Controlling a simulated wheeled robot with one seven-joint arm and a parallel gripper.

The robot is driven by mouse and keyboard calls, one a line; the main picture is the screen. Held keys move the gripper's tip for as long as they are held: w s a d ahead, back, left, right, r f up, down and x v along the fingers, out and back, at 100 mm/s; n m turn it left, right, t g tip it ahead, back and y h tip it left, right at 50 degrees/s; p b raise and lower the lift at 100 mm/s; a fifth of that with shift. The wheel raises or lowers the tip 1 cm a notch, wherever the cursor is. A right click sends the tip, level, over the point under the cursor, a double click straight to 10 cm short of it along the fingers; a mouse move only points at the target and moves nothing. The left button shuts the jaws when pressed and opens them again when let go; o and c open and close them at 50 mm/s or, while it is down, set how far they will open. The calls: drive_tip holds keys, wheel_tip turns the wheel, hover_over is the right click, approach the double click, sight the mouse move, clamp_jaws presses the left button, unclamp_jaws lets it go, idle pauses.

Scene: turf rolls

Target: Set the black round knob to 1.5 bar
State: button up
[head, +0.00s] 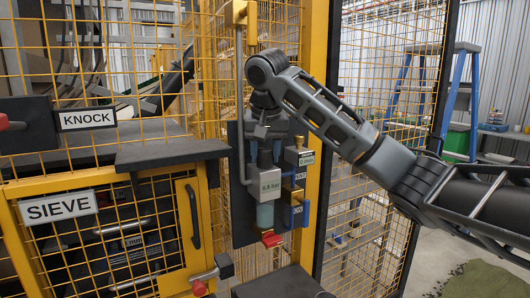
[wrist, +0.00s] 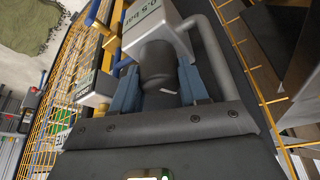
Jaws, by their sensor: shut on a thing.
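The black round knob (wrist: 158,68) sits on top of the grey regulator in the wrist view. My gripper (wrist: 158,92) has its two blue fingers on either side of the knob, shut on it. In the head view my gripper (head: 265,150) comes down from above onto the regulator and mostly hides the knob. The regulator's display box (head: 267,187) seems to read 0.5 bar; it also shows tilted in the wrist view (wrist: 160,38). A greenish bowl (head: 265,215) hangs below the display.
A yellow frame post (head: 312,120) and mesh fence stand close to the regulator. A red handle (head: 271,239) is below. A grey pipe (head: 240,110) runs just left. A dark ledge (head: 172,152) lies further left.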

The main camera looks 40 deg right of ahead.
drive_tip(key=m+g+h, duration=0.1)
drive_tip(key=m, duration=0.3)
drive_tip(key=shift+m, duration=0.4)
drive_tip(key=shift+g, duration=0.3)
drive_tip(key=o, duration=0.8)
drive_tip(key=shift+c, duration=0.2)
